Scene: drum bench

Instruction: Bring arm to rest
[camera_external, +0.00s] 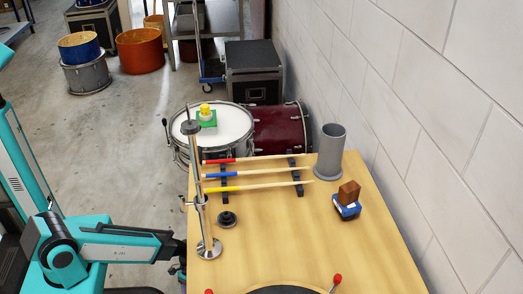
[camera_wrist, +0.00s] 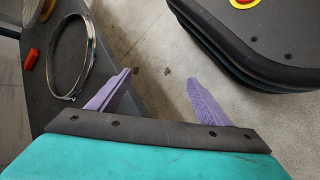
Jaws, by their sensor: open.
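My gripper (camera_wrist: 160,86) is open and empty in the wrist view, its two purple fingers apart over bare concrete floor. In the external view my teal arm is low at the left, its forearm stretching toward the left edge of the wooden bench (camera_external: 265,245). The fingers cannot be made out there. On the bench, drumsticks with red (camera_external: 240,160), blue (camera_external: 240,174) and yellow (camera_external: 240,187) ends lie across black racks. A metal stand (camera_external: 203,215) rises at the bench's left edge, with a black disc (camera_external: 227,219) beside it.
A grey cylinder (camera_external: 329,152) and a brown block on a blue-and-white base (camera_external: 347,208) stand at the right. A snare drum (camera_external: 233,125) bears a green-and-yellow item (camera_external: 206,116). In the wrist view, a metal hoop (camera_wrist: 89,60) lies on a dark surface.

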